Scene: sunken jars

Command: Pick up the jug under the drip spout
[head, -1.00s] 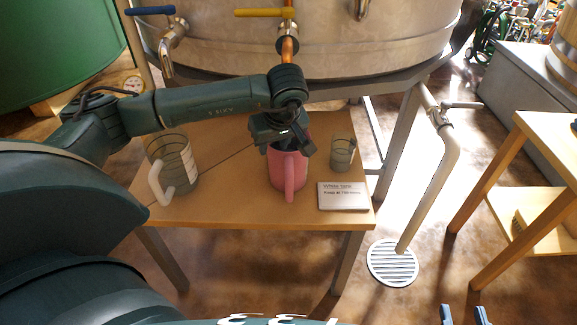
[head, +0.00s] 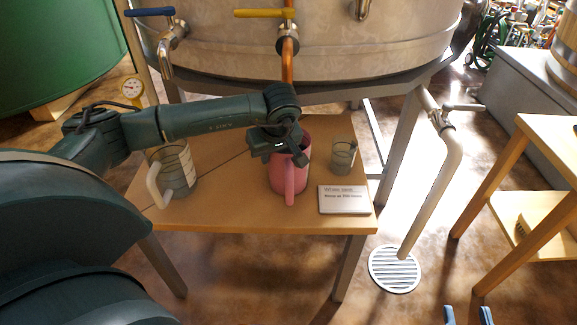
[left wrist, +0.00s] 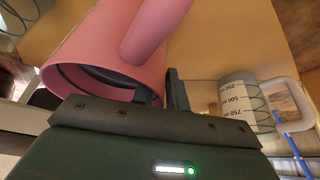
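The pink jug (head: 278,178) stands upright on the low wooden table (head: 235,212), under the copper spout (head: 288,62) with the yellow lever. Its handle faces the front. My left gripper (head: 292,146) is at the jug's rim. In the left wrist view the jug (left wrist: 110,45) fills the upper left, and my left gripper's dark fingers (left wrist: 161,92) are close together with the jug's wall between them. I cannot tell whether they press on it. My right gripper (head: 466,315) shows only as two blue tips, apart and empty, at the bottom edge.
A clear measuring jug (head: 178,178) with a white handle stands left on the table, also in the left wrist view (left wrist: 237,93). The steel tank (head: 370,60) overhangs behind. A pipe (head: 437,185) reaches a floor drain.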

